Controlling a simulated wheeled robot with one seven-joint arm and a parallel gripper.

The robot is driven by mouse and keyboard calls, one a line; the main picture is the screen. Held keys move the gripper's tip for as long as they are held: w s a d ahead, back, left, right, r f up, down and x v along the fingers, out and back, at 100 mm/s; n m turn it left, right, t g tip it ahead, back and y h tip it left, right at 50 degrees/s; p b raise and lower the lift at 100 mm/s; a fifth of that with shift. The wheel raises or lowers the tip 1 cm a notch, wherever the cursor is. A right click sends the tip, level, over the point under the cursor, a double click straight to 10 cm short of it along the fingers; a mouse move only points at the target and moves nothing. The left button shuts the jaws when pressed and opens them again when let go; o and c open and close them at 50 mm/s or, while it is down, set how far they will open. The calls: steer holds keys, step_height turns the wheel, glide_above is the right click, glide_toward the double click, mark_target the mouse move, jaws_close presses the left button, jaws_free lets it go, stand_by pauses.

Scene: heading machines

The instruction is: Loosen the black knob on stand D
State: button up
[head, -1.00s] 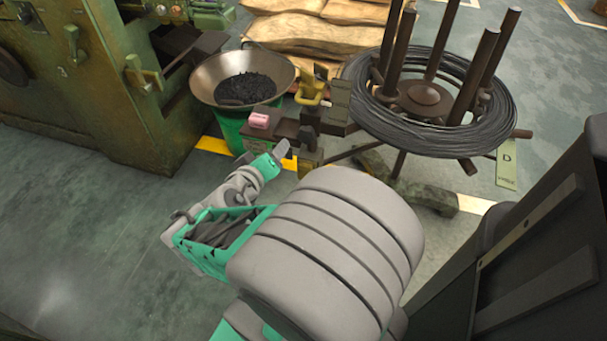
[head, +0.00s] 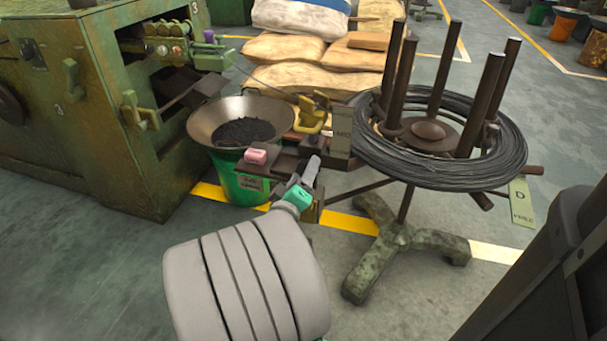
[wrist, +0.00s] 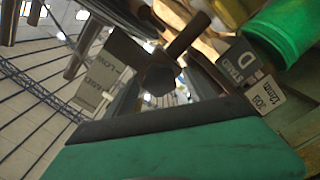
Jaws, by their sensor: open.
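Stand D is the wire stand with dark upright posts, a coil of wire (head: 470,165) and a mottled green foot (head: 400,240). A tag with "D" (head: 520,203) hangs at its right. In the wrist view, a dark faceted piece (wrist: 160,78), probably the black knob, shows ahead of my gripper, beside a "STAND D" plate (wrist: 240,62). I cannot tell whether the fingers touch it. The knob is not clearly visible in the head view.
A metal pan (head: 215,122) of dark bits sits on a green bucket (head: 245,188) behind my gripper. A green machine (head: 95,120) stands at the left, with sacks (head: 290,50) behind. A yellow clamp (head: 313,118) and tag plate (head: 341,130) rise close by. Floor is clear at lower left.

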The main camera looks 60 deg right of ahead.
steer(key=shift+d, duration=0.15)
steer(key=c, duration=1.4)
